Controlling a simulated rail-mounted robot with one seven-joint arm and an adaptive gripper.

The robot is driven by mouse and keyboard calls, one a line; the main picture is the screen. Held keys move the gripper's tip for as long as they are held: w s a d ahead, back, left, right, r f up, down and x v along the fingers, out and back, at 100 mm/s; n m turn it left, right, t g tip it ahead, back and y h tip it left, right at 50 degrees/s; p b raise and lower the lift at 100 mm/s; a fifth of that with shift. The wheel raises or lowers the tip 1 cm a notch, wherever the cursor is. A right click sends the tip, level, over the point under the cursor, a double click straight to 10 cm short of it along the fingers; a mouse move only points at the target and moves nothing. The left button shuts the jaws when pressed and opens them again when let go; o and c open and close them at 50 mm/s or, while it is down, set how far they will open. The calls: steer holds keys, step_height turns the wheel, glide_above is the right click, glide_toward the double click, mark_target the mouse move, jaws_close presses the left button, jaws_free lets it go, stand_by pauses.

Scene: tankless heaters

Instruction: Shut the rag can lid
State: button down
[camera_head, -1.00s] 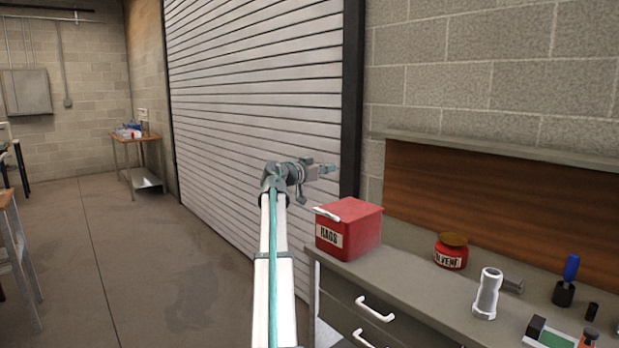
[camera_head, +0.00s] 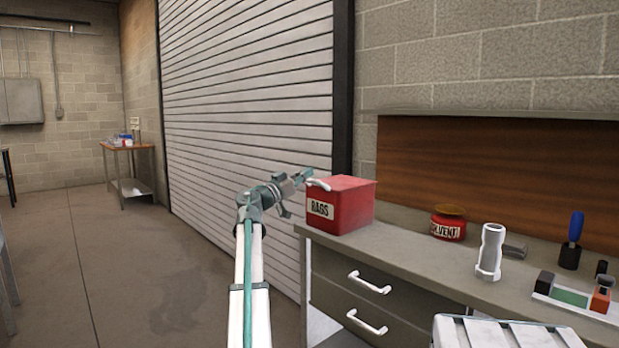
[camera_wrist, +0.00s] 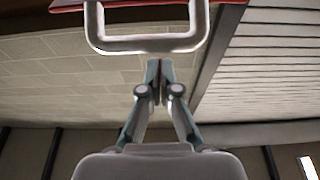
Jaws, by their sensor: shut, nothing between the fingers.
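The red rag can (camera_head: 345,212), labelled RAGS, stands at the left end of the grey workbench. Its red lid (camera_head: 350,183) looks nearly flat on top; I cannot tell whether a gap is left under it. A white handle (camera_head: 318,184) sticks out from the lid's left front edge. My gripper (camera_head: 309,173) is shut and empty, with its fingertips close by the handle. In the wrist view, the shut fingertips (camera_wrist: 158,66) point at the white handle loop (camera_wrist: 150,44), just short of it or touching; I cannot tell which. A strip of the red lid (camera_wrist: 232,12) shows behind the loop.
On the bench, a red solvent can (camera_head: 448,225), a pale metal cylinder (camera_head: 490,252) and a blue-handled tool (camera_head: 575,235) stand to the right. The bench drawers (camera_head: 365,300) are below. A roll-up door (camera_head: 245,100) is behind my arm.

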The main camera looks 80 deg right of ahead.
steer(key=shift+a+f+b, duration=0.2)
steer(key=shift+f+b, duration=0.6)
steer(key=shift+f, duration=0.4)
